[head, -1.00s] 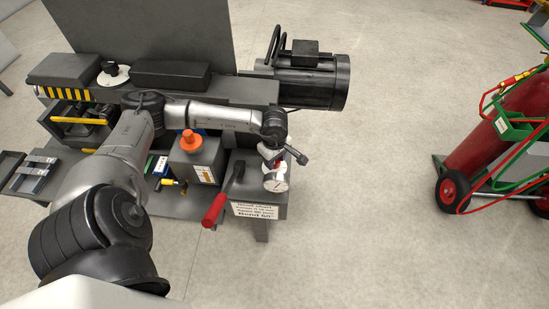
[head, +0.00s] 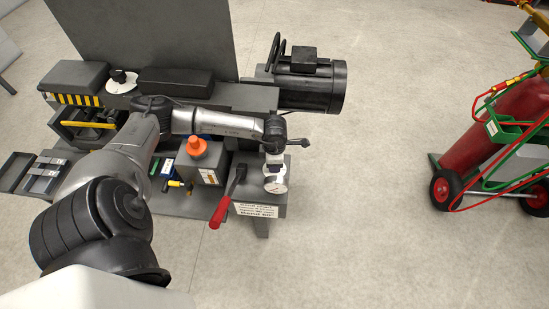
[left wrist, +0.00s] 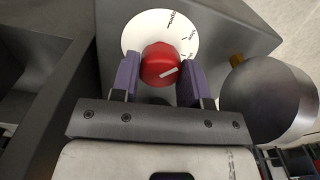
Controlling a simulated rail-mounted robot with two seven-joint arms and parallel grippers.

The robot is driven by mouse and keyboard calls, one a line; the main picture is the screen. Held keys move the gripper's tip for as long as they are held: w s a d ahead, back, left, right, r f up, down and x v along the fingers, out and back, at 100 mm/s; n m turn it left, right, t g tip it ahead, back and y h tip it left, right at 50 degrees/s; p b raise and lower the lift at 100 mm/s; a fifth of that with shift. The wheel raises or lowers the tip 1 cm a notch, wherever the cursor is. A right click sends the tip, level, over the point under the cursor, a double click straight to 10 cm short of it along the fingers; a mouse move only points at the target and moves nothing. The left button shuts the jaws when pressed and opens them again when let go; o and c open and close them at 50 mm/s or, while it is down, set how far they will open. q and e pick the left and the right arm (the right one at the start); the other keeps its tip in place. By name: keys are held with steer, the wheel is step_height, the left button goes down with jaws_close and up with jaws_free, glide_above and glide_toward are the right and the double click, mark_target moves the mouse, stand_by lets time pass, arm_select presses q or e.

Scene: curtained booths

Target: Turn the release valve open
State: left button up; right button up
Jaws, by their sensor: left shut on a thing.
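The release valve's red knob (left wrist: 161,65) sits on a white dial plate (left wrist: 150,26) with dark markings. A white pointer mark on the knob points to the right and slightly up. My left gripper (left wrist: 162,76) has its two purple-padded fingers on either side of the knob and is shut on it. In the head view the left gripper (head: 273,160) is over the bench's right end, its fingers mostly hidden by the wrist. The right gripper is in neither view.
A grey box with an orange cap (head: 196,145) is further left. A dark motor (head: 308,82) is behind. Floor on the right is clear up to a red-cylinder cart (head: 480,140).

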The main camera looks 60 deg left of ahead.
arm_select(q)
steer(key=n+p, duration=0.3)
steer(key=n, duration=0.1)
steer(key=shift+r, duration=0.15)
steer(key=shift+n+p, duration=0.55)
steer(key=shift+n, duration=0.25)
steer(key=o, duration=0.9)
step_height(320, 180, up, 14)
steer(key=p, duration=0.4)
steer(key=shift+f, duration=0.25)
